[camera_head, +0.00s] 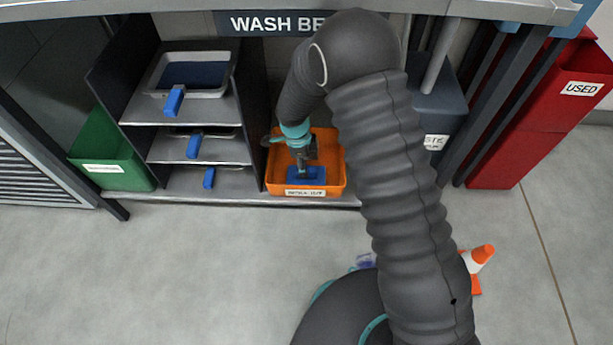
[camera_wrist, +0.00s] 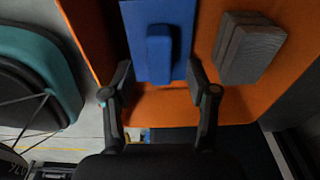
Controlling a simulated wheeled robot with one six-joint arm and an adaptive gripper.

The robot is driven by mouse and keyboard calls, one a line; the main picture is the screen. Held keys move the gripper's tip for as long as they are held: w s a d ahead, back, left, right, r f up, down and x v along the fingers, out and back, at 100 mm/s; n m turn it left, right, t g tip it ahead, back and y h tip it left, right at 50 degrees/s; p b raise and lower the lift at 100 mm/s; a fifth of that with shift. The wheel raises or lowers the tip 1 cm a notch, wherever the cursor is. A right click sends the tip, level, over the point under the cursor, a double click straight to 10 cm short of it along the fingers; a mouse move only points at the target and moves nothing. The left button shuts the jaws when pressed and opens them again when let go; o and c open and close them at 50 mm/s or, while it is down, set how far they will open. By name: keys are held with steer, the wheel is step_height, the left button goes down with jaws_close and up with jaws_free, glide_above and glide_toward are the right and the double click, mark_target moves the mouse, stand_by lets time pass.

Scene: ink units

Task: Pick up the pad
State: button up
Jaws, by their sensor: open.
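The orange bin (camera_head: 338,180) stands on the low shelf with a label on its front. In it lies a blue flat piece with a raised blue grip (camera_wrist: 159,52); its blue surface also shows in the head view (camera_head: 312,181). A grey layered block (camera_wrist: 248,48) lies to its right in the wrist view. I cannot tell for sure which of these is the pad. My gripper (camera_head: 304,165) reaches down into the bin and is open. In the wrist view its fingers (camera_wrist: 159,72) stand on either side of the blue grip, with gaps visible.
A rack to the left holds trays with blue handles (camera_head: 174,100) on several shelves. A green bin (camera_head: 115,165) stands at far left, a dark bin (camera_head: 437,108) to the right, a red bin (camera_head: 500,140) beyond.

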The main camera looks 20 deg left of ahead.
steer(key=f, duration=0.3)
steer(key=shift+w+d+f, duration=0.1)
steer(key=shift+d+f, duration=0.1)
steer(key=shift+d, duration=0.1)
jaws_close()
step_height(320, 180, up, 10)
steer(key=shift+r, duration=0.1)
stand_by(0.4)
